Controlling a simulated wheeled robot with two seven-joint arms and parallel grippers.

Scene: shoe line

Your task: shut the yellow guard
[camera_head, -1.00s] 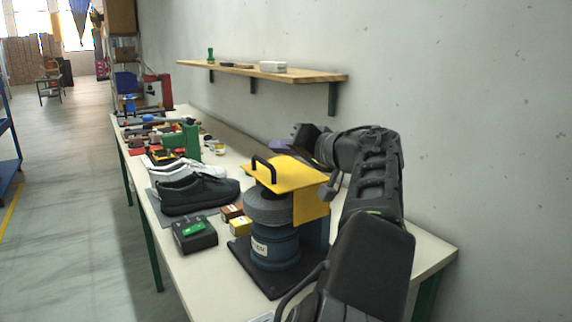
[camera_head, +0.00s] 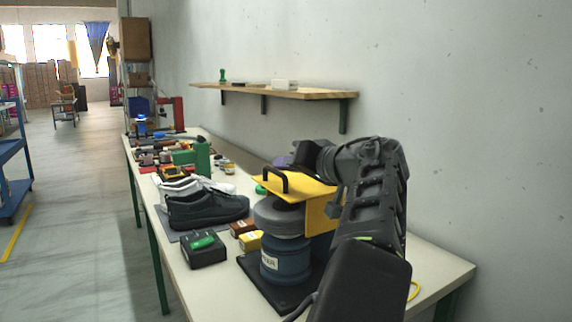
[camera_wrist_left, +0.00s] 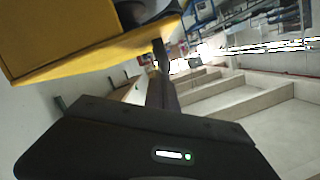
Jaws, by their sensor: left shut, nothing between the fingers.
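The yellow guard (camera_head: 293,186), with a black bar handle on top, lies roughly level over the grey round top (camera_head: 280,217) of the blue machine (camera_head: 285,258). Its side plate (camera_head: 322,214) hangs down on the right. I cannot tell whether the guard rests fully on the machine. My left gripper (camera_head: 312,154) is behind the guard, near its far right edge, partly hidden by my arm. In the left wrist view, the gripper's fingers (camera_wrist_left: 158,58) are shut and empty, beside the yellow guard (camera_wrist_left: 95,55). I cannot tell whether they touch it. My right gripper is out of view.
A dark shoe (camera_head: 207,209), a black box with a green top (camera_head: 204,249) and small yellow and brown boxes (camera_head: 248,240) stand left of the machine. Several tools crowd the far bench. A wooden shelf (camera_head: 290,92) hangs on the wall. The bench (camera_head: 440,262) is mostly bare at right.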

